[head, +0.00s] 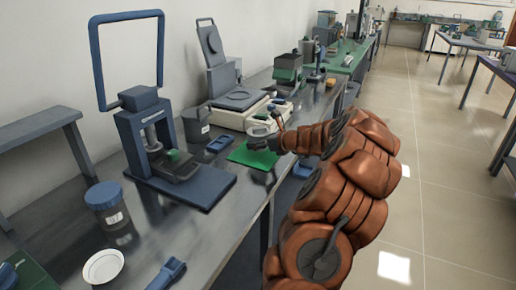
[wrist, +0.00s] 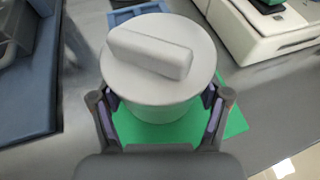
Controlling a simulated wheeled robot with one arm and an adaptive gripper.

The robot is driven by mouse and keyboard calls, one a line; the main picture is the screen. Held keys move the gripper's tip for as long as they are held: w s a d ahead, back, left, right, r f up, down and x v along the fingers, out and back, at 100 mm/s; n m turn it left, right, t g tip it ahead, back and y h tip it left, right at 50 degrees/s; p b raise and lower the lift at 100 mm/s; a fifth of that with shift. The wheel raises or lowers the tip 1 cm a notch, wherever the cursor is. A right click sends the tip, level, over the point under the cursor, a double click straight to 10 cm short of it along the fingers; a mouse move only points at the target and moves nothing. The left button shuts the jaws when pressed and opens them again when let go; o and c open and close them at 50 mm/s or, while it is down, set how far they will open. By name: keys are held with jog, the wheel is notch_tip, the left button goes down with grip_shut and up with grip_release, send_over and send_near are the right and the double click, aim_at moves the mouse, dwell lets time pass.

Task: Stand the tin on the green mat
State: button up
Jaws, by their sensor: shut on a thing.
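The tin (wrist: 145,85) is a pale round can with a flat lid and a bar-shaped handle on top. In the wrist view it is upright between the fingers of my gripper (wrist: 166,110), which is shut on its sides. The green mat (wrist: 225,112) lies beneath the tin and shows around its lower edges. In the head view my gripper (head: 264,141) is over the far right part of the mat (head: 250,157). The tin (head: 259,130) is partly hidden there by my gripper. I cannot tell whether its base touches the mat.
A blue press (head: 150,140) stands left of the mat. A grey cup (head: 195,124), a small blue tray (head: 219,143) and a cream device (head: 240,112) are close by. A blue-lidded jar (head: 105,205) and a white dish (head: 103,266) stand nearer on the bench.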

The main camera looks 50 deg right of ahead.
jog(key=shift+w+d, duration=0.45)
jog(key=shift+w, duration=0.3)
jog(key=shift+f+b, duration=0.3)
jog(key=shift+f, duration=1.55)
jog(key=o, duration=1.3)
jog(key=shift+c, duration=0.2)
